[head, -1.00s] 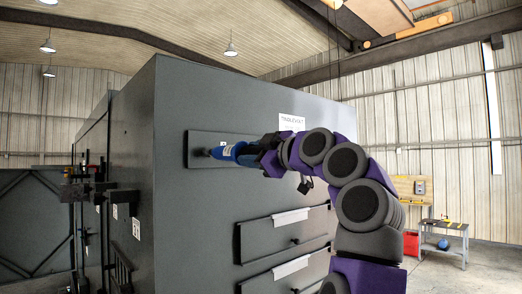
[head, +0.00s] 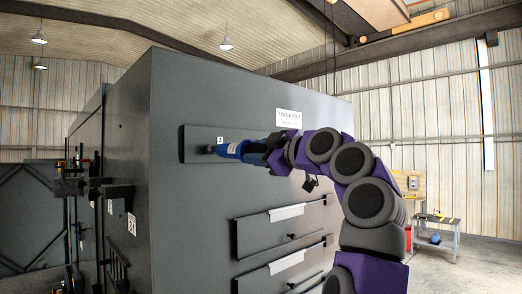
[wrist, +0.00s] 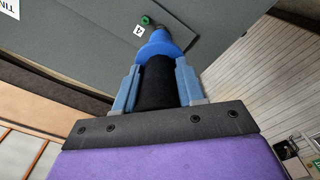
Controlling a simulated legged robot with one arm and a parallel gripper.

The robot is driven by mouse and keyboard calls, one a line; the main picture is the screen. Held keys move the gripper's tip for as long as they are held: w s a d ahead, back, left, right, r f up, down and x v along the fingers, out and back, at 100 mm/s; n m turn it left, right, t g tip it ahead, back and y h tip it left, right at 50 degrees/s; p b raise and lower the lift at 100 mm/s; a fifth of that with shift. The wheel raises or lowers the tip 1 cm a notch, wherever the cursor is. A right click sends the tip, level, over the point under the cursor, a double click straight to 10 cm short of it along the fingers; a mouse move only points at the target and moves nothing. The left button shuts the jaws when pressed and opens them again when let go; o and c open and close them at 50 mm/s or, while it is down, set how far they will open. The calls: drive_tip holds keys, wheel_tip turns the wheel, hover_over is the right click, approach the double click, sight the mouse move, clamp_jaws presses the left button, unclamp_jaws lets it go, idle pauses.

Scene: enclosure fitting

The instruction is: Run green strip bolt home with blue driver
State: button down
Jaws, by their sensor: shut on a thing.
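The blue driver (wrist: 160,45) has a flared blue nose and a black grip. My gripper (wrist: 157,88) is shut on that grip, with a light blue finger on each side. In the head view the driver (head: 231,150) lies roughly level in my gripper (head: 259,152), its nose towards the dark upper strip (head: 193,136) on the enclosure. A small green bolt head (wrist: 146,20) shows just past the nose in the wrist view, slightly left of it, beside a "4" label (wrist: 139,31). The nose hides what lies behind it; I cannot tell whether driver and bolt touch.
The large grey enclosure (head: 160,220) fills the middle. Two lower strips with white labels (head: 286,212) and dark knobs stick out below the driver. A dark bracket (head: 70,187) stands out at its left side. A workbench (head: 437,228) is far right, with open floor around it.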

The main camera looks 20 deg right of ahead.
drive_tip(key=shift+w+d+f+p, duration=0.2)
drive_tip(key=shift+d+p, duration=0.15)
drive_tip(key=shift+d, duration=0.3)
drive_tip(key=shift+w+d+f+p, duration=0.15)
drive_tip(key=shift+d+p, duration=0.2)
drive_tip(key=shift+d, duration=0.3)
idle(0.9)
